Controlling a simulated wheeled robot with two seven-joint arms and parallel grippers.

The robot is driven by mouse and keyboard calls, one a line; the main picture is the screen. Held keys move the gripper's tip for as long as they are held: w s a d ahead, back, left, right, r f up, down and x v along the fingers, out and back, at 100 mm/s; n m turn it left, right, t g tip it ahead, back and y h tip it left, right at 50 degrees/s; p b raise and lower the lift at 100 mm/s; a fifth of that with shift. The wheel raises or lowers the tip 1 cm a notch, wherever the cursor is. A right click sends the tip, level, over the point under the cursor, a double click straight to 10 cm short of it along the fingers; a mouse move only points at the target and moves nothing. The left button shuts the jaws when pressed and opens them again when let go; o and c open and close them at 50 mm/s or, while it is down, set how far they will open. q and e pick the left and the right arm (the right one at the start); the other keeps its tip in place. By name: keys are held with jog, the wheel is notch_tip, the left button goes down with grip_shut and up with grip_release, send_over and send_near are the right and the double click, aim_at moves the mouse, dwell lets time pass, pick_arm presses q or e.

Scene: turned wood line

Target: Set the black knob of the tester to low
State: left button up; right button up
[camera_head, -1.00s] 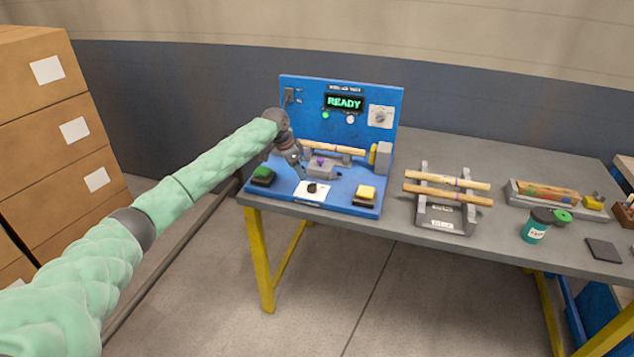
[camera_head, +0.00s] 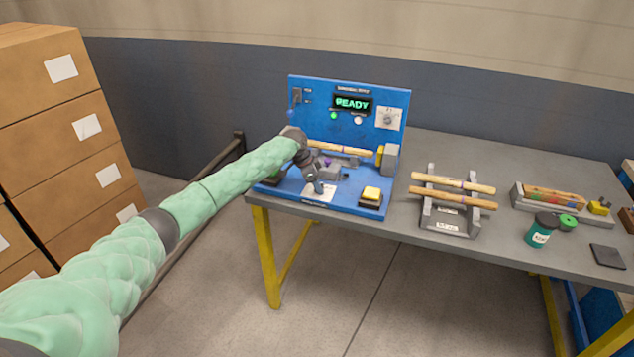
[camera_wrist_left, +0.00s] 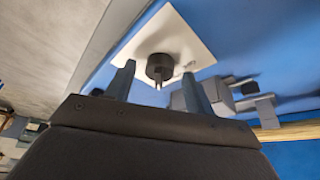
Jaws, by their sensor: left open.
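The blue tester (camera_head: 345,130) stands on the left part of the grey bench, with its display reading READY. Its black knob (camera_wrist_left: 160,67) sits on a white plate (camera_wrist_left: 178,38) in the left wrist view. In the head view my left gripper (camera_head: 320,190) is over that white plate (camera_head: 322,196) and hides the knob. In the wrist view the left gripper (camera_wrist_left: 158,88) is open, with one finger on each side of the knob, just short of it. I cannot read which setting the knob is at. My right gripper is not in view.
A yellow button (camera_head: 371,193) is just right of the gripper, and a green button (camera_head: 275,176) is to its left, partly hidden by the arm. A wooden rod (camera_head: 340,148) lies across the tester. A rack (camera_head: 449,214) with two rods stands to the right.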

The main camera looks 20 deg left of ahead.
pick_arm(q)
jog(key=shift+d+f, duration=0.15)
jog(key=shift+f, duration=0.1)
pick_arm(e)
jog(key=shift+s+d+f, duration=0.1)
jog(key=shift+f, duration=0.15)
pick_arm(q)
jog(key=c, duration=1)
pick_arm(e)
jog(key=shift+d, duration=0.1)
